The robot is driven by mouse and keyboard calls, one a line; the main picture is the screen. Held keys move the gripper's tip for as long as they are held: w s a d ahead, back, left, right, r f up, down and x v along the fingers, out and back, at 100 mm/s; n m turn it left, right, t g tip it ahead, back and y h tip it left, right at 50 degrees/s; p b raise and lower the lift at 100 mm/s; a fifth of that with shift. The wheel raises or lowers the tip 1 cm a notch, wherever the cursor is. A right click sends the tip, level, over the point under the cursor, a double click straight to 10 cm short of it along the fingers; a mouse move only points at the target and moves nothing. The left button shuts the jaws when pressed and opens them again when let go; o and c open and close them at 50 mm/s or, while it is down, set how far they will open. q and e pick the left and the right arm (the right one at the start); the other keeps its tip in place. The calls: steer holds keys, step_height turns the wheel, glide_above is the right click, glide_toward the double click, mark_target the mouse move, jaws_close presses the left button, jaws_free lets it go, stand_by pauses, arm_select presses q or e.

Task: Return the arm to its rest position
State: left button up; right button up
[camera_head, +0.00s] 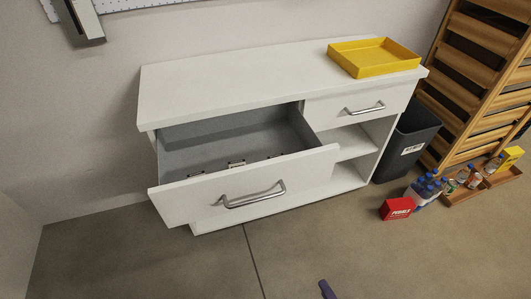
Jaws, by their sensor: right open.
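Only a small purple tip of what looks like my right gripper (327,289) shows at the bottom edge of the head view, over the bare floor. It is open, and the rest of it and its arm are out of the picture. It is well apart from the white cabinet (220,85) and touches nothing that I can see. My left gripper is not in view.
The cabinet's left drawer (300,168) is pulled open, with several small items inside. A yellow tray (372,70) sits on top. A dark bin (408,140), bottles (428,187), a red box (397,209) and wooden crates (480,75) stand at right. The front floor is clear.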

steer(key=s+d+f+n+g+h, duration=0.2)
steer(key=s+d+f+n, duration=0.15)
steer(key=d, duration=0.35)
steer(key=s+d+f+n+g+h, duration=0.2)
steer(key=d+f+n+g, duration=0.15)
steer(key=d, duration=0.25)
steer(key=s+d+f+n+g+h, duration=0.2)
steer(key=s+d+f+n, duration=0.1)
steer(key=d+f, duration=0.3)
steer(key=s+d+n+g+h, duration=0.5)
steer(key=s+d+n+g, duration=0.15)
steer(key=s+d, duration=0.9)
steer(key=s+a+f+m+y, duration=0.1)
steer(key=a+f+y, duration=0.1)
steer(key=a, duration=1.1)
steer(key=s+a+f+m+y, duration=0.1)
steer(key=a+f, duration=0.4)
steer(key=a, duration=0.8)
steer(key=shift+a+y, duration=0.4)
steer(key=shift+y, duration=0.5)
